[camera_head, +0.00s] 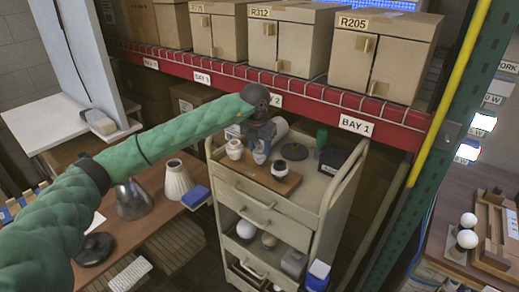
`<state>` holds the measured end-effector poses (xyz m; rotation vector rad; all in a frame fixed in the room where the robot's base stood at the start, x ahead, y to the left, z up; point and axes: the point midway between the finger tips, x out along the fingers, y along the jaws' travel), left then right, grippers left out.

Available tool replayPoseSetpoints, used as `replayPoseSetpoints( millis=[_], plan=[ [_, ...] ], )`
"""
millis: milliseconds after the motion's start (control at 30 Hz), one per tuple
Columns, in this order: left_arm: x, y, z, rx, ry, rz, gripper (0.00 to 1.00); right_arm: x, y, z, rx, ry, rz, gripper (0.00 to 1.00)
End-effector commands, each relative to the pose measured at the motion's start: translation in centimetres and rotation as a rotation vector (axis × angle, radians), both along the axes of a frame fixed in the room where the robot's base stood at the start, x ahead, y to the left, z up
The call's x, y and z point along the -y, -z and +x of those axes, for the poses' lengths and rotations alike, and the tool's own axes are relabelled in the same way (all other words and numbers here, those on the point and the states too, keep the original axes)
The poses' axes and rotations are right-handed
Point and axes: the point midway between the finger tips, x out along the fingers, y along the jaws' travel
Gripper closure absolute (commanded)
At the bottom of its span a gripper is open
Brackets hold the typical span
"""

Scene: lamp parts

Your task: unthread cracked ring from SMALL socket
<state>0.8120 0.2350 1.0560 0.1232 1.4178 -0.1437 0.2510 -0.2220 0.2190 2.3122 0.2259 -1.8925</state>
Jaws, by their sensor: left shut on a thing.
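My left gripper (260,142), at the end of the green-sleeved arm, points down over a brown wooden board (262,183) on top of a beige cart. It is shut on a small pale part (259,156) at the board's back edge. The fingers hide much of this part, and I cannot make out a ring or crack on it. A white socket-like part (234,149) stands just left of the gripper. A larger white part with a dark top (294,153) stands to its right, apart from the gripper. My right gripper is not in view.
The beige cart (262,215) also carries a dark box (340,162), a green item (321,137) and a white cylinder (280,127). A red shelf beam (240,79) with boxes runs behind and above. A wooden table with a cream shade (178,182) stands left.

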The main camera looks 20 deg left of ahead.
Motion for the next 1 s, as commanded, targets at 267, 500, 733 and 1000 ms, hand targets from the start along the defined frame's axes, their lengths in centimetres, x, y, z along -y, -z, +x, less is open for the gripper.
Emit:
replayPoseSetpoints(
  millis=[267,500,733,1000],
  plan=[
    [0.1,0.0,0.0,0.001,-0.255,0.0,0.86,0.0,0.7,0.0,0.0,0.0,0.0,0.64],
    [0.0,-0.1,0.0,0.0,-0.302,0.001,0.86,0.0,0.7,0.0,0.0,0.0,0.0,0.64],
    [0.1,0.0,0.0,0.001,-0.328,0.0,0.86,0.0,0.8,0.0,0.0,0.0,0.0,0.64],
    [0.2,0.0,0.1,0.001,-0.594,0.001,0.86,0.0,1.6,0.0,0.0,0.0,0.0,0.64]
  ],
)
